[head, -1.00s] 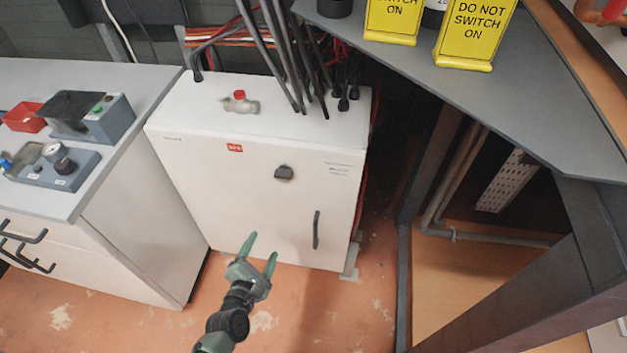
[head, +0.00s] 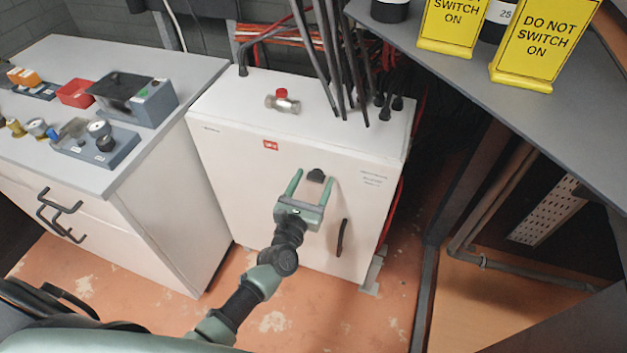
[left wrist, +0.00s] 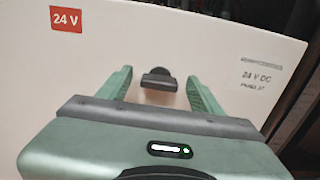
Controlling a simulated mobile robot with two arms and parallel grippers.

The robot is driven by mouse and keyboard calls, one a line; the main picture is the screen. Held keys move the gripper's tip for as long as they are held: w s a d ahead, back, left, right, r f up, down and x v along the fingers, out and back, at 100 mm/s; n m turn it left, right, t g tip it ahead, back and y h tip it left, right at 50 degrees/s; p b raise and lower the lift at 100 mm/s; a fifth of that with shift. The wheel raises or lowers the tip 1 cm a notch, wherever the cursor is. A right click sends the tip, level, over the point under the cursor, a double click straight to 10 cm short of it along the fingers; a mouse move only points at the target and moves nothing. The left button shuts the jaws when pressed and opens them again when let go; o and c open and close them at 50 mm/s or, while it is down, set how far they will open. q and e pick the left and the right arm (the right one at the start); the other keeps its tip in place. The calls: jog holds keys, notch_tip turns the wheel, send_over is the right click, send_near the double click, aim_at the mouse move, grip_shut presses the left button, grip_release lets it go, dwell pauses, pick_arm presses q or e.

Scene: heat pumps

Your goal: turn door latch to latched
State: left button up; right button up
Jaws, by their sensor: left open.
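The door latch (head: 316,175) is a small dark knob on the front of a white cabinet (head: 240,160). In the left wrist view the latch (left wrist: 159,80) shows a dark round base with a bar lying roughly level. My left gripper (head: 313,176) is open, its green fingers pointing up at the cabinet front. In the left wrist view the latch appears between and slightly beyond the fingertips (left wrist: 158,82), with gaps on both sides. I cannot tell how far the fingers are from the door. My right gripper is not in view.
A dark vertical handle (head: 342,238) is on the cabinet door, right of my arm. A valve with a red cap (head: 283,101) and several cables stand on the cabinet top. A grey-topped bench (head: 190,80) is at left; a grey shelf (head: 440,65) with yellow signs is at right.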

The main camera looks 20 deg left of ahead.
pick_arm(q)
jog(key=shift+w, duration=0.1)
jog(key=c, duration=1.4)
jog(key=shift+m, duration=0.3)
jog(key=m, duration=0.3)
jog(key=shift+d+m, duration=0.1)
jog(key=shift+m, duration=0.2)
jog(key=m, duration=0.4)
jog(key=shift+d, duration=0.1)
jog(key=m, duration=0.5)
jog(key=shift+f, duration=0.15)
jog(key=m+p, duration=0.1)
jog(key=m, duration=0.3)
jog(key=shift+f+m, duration=0.1)
jog(key=shift+m, duration=0.2)
